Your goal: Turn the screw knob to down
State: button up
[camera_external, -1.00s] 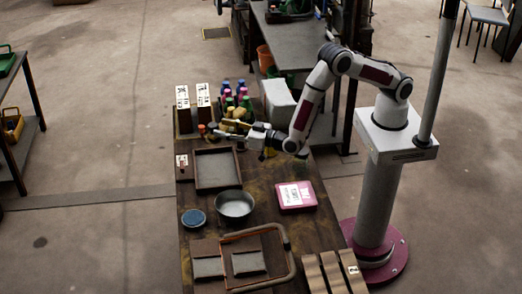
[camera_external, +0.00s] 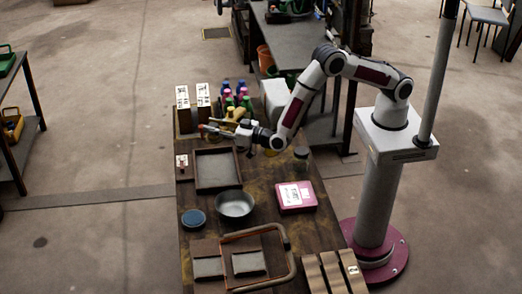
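A small pale plate with a dark red part (camera_external: 183,161) stands at the left edge of the bench, left of the grey tray. It may hold the screw knob, but it is too small to tell its shape or setting. My gripper (camera_external: 206,129) points left above the back of the tray, up and to the right of that plate in the picture. It appears apart from the plate. A small orange-red spot shows at its tip; I cannot tell whether this is held or lies behind. The fingers are too small to show whether they are open or shut.
The grey tray (camera_external: 196,178) lies below my gripper. Several coloured bottles (camera_external: 244,101) and two labelled boxes (camera_external: 183,112) stand behind it.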

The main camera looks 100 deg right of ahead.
jog(key=shift+m+g+h, duration=0.9)
jog(key=shift+m+h, duration=0.1)
jog(key=shift+h, duration=0.3)
jog(key=shift+m+g+h, duration=0.6)
jog(key=shift+h, duration=0.1)
jog(key=shift+m+g+h, duration=0.3)
jog(key=shift+g, duration=0.1)
jog(key=shift+d+m+g+h, duration=0.1)
jog(key=shift+m+g+h, duration=0.75)
jog(key=shift+g, duration=0.4)
jog(key=shift+m+g+h, duration=0.65)
jog(key=shift+m+g, duration=0.4)
jog(key=shift+g, duration=0.2)
jog(key=o, duration=1.1)
jog(key=shift+v, duration=6.05)
